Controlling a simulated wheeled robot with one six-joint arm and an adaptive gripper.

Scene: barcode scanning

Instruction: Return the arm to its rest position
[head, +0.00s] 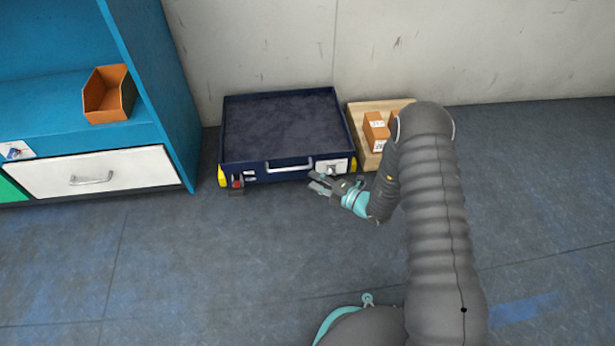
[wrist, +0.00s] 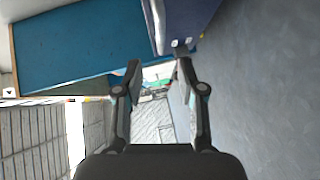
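My gripper (head: 322,184) is at the end of my grey arm, in front of the right front corner of a dark blue case in the head view. In the wrist view my gripper (wrist: 158,68) shows its two fingers spread apart with nothing between them. The fingers point past the blue case's edge toward the shelf side. My arm bends down from the right of the head view and hides part of the wooden tray behind it.
The dark blue case (head: 290,165) stands on the floor by the wall. A wooden tray (head: 357,108) with small boxes (head: 376,131) is right of it. A blue shelf unit (head: 150,70) with an orange bin (head: 110,95) stands left. The front floor is clear.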

